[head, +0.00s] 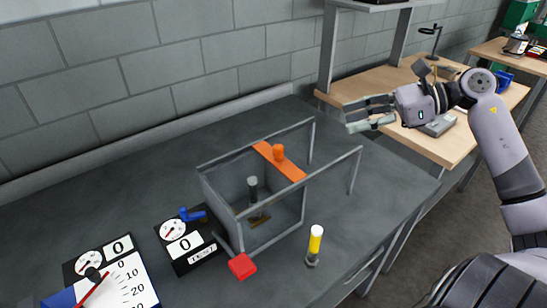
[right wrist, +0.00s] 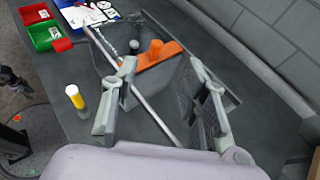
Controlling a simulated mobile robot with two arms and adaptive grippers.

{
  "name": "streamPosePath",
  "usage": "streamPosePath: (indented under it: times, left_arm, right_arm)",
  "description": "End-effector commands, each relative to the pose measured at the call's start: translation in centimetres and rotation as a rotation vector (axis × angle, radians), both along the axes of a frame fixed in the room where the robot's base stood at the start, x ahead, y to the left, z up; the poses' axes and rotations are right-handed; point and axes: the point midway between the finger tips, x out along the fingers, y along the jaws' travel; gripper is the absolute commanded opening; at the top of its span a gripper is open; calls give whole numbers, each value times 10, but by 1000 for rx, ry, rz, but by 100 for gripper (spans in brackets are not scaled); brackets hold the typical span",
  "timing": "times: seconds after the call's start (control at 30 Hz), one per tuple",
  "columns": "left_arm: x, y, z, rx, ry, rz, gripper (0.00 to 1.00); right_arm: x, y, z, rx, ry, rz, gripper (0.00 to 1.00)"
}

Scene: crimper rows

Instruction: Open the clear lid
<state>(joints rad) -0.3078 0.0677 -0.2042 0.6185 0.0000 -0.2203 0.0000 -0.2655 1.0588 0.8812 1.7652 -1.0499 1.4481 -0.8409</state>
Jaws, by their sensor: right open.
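A clear-walled box (head: 222,195) stands on the dark bench, with two grey rails (head: 335,168) running out past its right end. An orange strip (head: 290,170) with an orange knob (head: 278,153) lies across its top; both also show in the right wrist view, as the strip (right wrist: 172,49) and the knob (right wrist: 156,48). The clear lid's own edges are hard to make out. A grey cylinder (head: 253,188) shows inside the box. My right gripper (head: 366,115) is open and empty, above and right of the box, apart from the knob.
Gauge panels (head: 186,242) lie to the left. A wooden table (head: 390,88) is behind my right gripper. Red (right wrist: 37,14) and green (right wrist: 42,38) bins show in the right wrist view.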

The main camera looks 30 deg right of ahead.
Motion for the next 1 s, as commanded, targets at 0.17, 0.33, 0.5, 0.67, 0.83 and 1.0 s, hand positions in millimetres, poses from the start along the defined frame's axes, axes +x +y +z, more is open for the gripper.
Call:
streamPosePath:
  times: [0.17, 0.33, 0.5, 0.67, 0.83, 1.0]
  left_arm:
    - [-3, 1, -27, 2, 6, -3, 34]
    - [6, 12, -26, 15, -5, -3, 34]
    - [11, 14, -17, 16, -15, 1, 34]
    - [12, 13, -8, 16, -16, 2, 34]
    - [11, 13, 0, 15, -16, 1, 34]
    - [10, 12, 7, 13, -14, 1, 34]
  right_arm:
    - [0, 0, -27, -1, -1, 0, 41]
    - [3, 4, -29, 0, 0, 1, 41]
    - [16, 20, -35, -1, 1, 3, 41]
    - [35, 42, -46, -2, 1, 4, 41]
    - [53, 63, -57, 0, -1, 4, 41]
    - [68, 81, -67, 0, -1, 3, 41]
